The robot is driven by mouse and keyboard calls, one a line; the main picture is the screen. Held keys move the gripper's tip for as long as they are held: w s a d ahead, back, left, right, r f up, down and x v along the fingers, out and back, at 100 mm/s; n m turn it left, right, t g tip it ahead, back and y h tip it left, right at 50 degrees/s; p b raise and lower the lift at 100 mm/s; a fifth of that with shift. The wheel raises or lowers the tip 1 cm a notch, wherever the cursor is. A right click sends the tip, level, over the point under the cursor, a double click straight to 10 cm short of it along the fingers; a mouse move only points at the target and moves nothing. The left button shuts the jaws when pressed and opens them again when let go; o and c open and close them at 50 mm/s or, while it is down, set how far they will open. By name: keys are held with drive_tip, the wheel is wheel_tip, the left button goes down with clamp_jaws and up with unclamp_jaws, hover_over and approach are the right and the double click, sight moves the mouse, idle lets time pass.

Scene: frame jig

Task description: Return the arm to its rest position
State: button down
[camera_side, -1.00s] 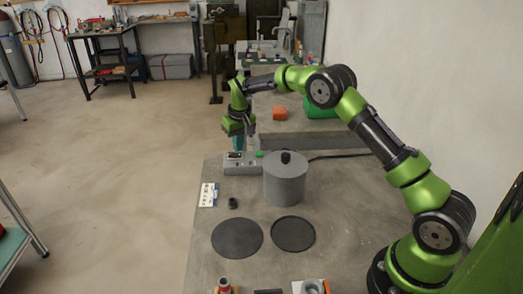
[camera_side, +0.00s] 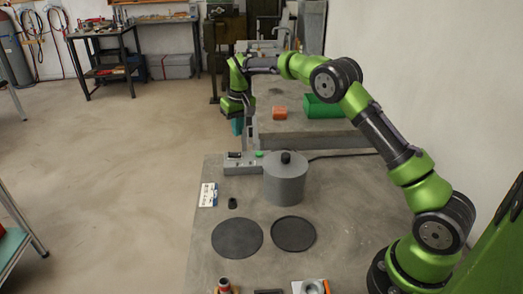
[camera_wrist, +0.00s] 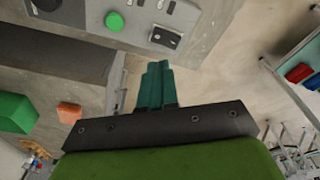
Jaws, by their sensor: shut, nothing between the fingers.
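My gripper (camera_side: 238,127) hangs at the far left end of the table in the side view, above and behind the control box, touching nothing that I can see. In the wrist view its teal fingers (camera_wrist: 156,85) are together with nothing between them. The arm reaches out from its base at the right, high over the bench. The grey control box (camera_side: 243,163) with a green button and a black switch sits at the table's far edge. In the wrist view the green button (camera_wrist: 114,21) shows at the top.
A grey cylinder with a black knob (camera_side: 285,180) stands right of the box. Two dark discs (camera_side: 237,238) (camera_side: 293,234) and a small black ring (camera_side: 232,203) lie flat in front.

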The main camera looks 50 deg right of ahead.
drive_tip(key=shift+f, duration=0.3)
drive_tip(key=s+a+r+t, duration=0.1)
drive_tip(key=s+a+r, duration=0.3)
drive_tip(key=s, duration=0.7)
drive_tip(key=s+a+r+t+y, duration=0.1)
drive_tip(key=s+a+r, duration=0.3)
drive_tip(key=s, duration=0.8)
drive_tip(key=s+a+r+m+t+y, duration=0.1)
drive_tip(key=s+a+r+t, duration=0.2)
drive_tip(key=s, duration=0.9)
wheel_tip(320, 180, up, 2)
drive_tip(key=shift+a+r, duration=0.2)
drive_tip(key=shift+a, duration=0.2)
